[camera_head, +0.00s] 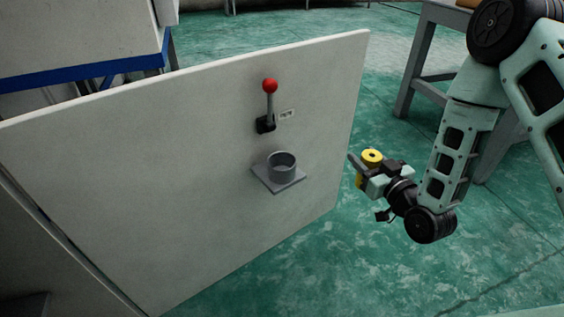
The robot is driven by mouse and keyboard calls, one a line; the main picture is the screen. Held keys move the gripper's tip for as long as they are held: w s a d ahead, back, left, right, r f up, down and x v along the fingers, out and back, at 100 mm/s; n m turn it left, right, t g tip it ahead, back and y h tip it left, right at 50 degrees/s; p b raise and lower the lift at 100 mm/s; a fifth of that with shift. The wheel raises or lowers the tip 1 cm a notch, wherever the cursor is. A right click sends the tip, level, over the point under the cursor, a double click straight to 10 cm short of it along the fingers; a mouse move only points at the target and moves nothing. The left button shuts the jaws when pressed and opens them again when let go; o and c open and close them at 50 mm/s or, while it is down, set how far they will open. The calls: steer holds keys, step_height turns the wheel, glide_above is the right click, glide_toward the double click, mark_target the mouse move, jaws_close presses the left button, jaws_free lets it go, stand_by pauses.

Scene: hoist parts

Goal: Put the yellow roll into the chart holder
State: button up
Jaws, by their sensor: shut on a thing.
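The yellow roll (372,156) is upright in my gripper (366,168), with a dark hole in its top end. My gripper is shut on it and holds it in the air, to the right of the white panel. The chart holder (282,167) looks like a short grey open-topped cup on a square grey plate, fixed to the panel's face. The roll is apart from the holder, to its right in the picture. The lower part of the roll is partly hidden by the gripper.
A lever with a red knob (270,87) sticks out above the holder, beside a small label (287,115). The white panel (180,170) has a free right edge between holder and gripper. A grey table (440,15) stands behind my arm. The green floor (430,280) at front right is clear.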

steer(key=s+a+r+n+g+y+p, duration=0.5)
steer(key=s+a+r+p, duration=0.35)
steer(key=s, duration=0.35)
steer(key=t+y+b, duration=0.1)
steer(key=b, duration=0.8)
glide_toward(268, 125)
steer(key=b+x, duration=0.3)
steer(key=x, duration=0.4)
steer(key=shift+w+a, duration=0.15)
steer(key=shift+f+b, duration=0.7)
steer(key=shift+f, duration=1.05)
steer(key=shift+f+b, duration=0.65)
steer(key=o, duration=1)
